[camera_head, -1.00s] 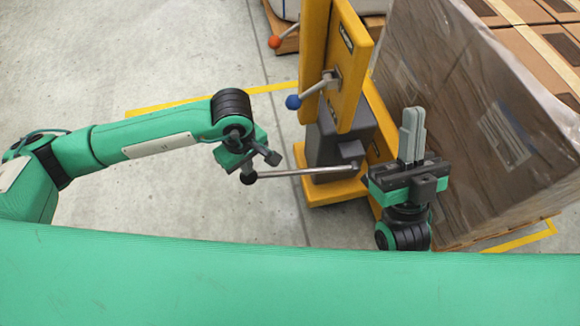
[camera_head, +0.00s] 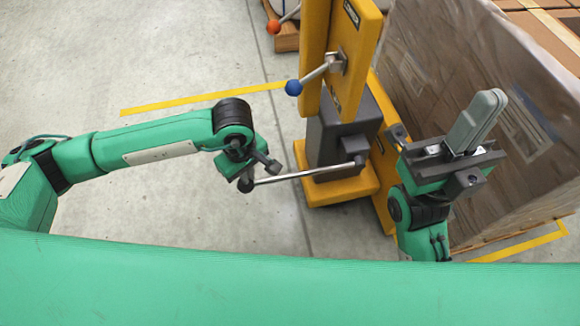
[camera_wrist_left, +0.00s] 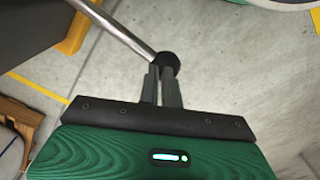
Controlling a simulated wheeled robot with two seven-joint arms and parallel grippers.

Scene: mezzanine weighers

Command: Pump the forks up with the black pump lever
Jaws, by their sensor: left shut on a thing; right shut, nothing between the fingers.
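The pump lever is a steel rod (camera_head: 305,174) with a black knob (camera_head: 246,185) at its left end. It runs from a dark grey pump housing (camera_head: 340,132) on the yellow lifter to my left gripper (camera_head: 257,172). My left gripper is shut on the lever at its knob end; the left wrist view shows its fingers (camera_wrist_left: 162,85) together at the black knob (camera_wrist_left: 167,64), with the rod (camera_wrist_left: 118,32) running up left. My right gripper (camera_head: 476,120) is shut and empty, raised right of the pump housing, in front of the wrapped load.
The yellow mast (camera_head: 345,50) carries a second handle with a blue knob (camera_head: 293,88). A film-wrapped pallet load (camera_head: 480,90) stands at the right, close behind my right gripper. An orange knob (camera_head: 273,27) shows at the top. Floor (camera_head: 130,55) at the left is clear.

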